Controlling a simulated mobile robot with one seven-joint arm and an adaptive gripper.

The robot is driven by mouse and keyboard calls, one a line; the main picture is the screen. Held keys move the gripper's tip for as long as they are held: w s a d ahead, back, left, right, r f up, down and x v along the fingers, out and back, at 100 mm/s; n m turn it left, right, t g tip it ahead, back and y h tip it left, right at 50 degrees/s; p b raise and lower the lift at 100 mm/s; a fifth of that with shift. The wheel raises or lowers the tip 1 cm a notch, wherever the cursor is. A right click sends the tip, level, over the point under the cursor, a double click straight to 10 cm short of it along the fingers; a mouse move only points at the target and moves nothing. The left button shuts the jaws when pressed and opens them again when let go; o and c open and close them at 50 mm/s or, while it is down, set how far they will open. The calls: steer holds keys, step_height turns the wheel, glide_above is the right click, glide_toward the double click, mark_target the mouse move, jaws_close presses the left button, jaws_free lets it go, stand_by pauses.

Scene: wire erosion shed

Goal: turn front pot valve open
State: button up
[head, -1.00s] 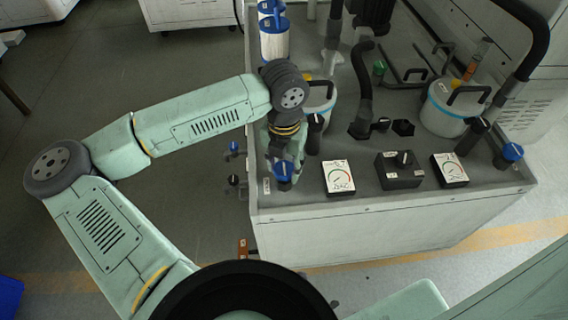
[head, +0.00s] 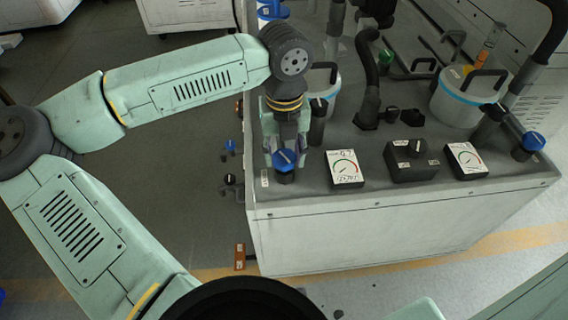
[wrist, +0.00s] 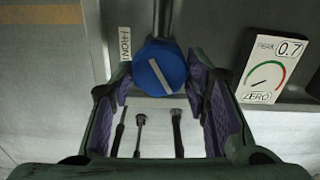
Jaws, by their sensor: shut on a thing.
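The front pot valve has a round blue knob (head: 286,159) with a white bar, at the near left corner of the machine top. In the wrist view the knob (wrist: 160,68) sits between my fingertips, its white bar slanting from upper left to lower right. A label reading FRONT (wrist: 125,44) is left of it. My gripper (head: 285,153) reaches down over the knob and is shut on it. In the wrist view the purple-lined fingers of my gripper (wrist: 158,80) stand on both sides of it. The valve body below the knob is mostly hidden.
A gauge (head: 345,169), a dark switch box (head: 410,168) and a second gauge (head: 466,160) stand to the right. Another blue-knobbed valve (head: 533,141) is at the far right. White pots (head: 458,104) and black hoses (head: 367,85) stand behind. Open floor lies left.

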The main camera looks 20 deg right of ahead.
mark_target(285, 156)
steer(key=n+b, duration=0.4)
steer(key=b, duration=0.1)
steer(key=n+b, duration=0.2)
steer(key=shift+f+n, duration=0.25)
steer(key=shift+n, duration=0.05)
steer(key=n+b, duration=0.2)
steer(key=n, duration=0.1)
steer(key=n+b, duration=0.1)
steer(key=n, duration=0.1)
steer(key=shift+d+r+b, duration=0.1)
steer(key=shift+r+b, duration=0.15)
steer(key=shift+b, duration=0.05)
steer(key=shift+n, duration=0.3)
steer(key=o, duration=1.2)
steer(key=shift+c, duration=0.2)
step_height(285, 156, up, 12)
